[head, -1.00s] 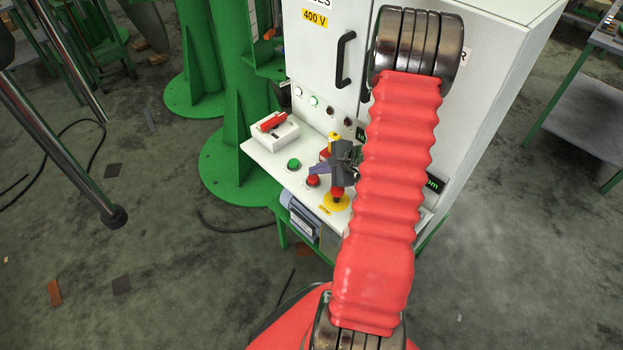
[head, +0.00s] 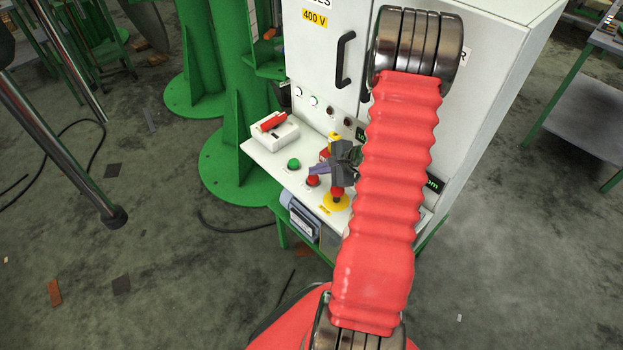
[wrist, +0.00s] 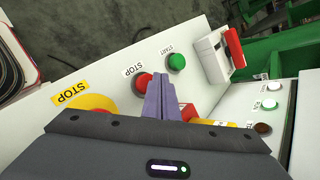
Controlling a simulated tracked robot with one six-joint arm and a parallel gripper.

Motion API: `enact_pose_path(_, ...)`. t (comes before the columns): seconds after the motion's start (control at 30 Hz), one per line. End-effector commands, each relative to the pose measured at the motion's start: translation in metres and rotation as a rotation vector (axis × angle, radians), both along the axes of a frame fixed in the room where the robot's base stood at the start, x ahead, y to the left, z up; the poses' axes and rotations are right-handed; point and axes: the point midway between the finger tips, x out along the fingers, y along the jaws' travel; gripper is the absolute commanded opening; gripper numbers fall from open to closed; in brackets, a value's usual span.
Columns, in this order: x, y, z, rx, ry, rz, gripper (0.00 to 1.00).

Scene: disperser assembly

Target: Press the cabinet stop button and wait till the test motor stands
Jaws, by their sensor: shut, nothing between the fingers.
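The cabinet (head: 335,60) stands at the centre with a sloped control panel (head: 268,160) in front. The red stop button (head: 312,181) sits on the panel beside the green start button (head: 294,164). In the wrist view the red button (wrist: 143,83) has a STOP label and the green one (wrist: 177,62) a START label. My gripper (head: 318,171) is shut and empty, its tips close beside the red button; whether they touch it I cannot tell. The purple fingers show in the wrist view (wrist: 160,80). I cannot make out the test motor for sure.
A white box with a red handle (head: 275,130) stands at the panel's left. A green lamp (head: 314,101) looks lit. A green column (head: 235,150) stands left.

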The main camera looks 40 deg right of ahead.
Motion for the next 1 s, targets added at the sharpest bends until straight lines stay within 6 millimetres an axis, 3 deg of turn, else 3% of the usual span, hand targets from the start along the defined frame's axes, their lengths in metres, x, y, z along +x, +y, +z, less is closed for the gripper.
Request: enact_pose_path(1.0, -0.0001, -0.0002, -0.0102, 0.001, 0.000, -0.001, 0.00)
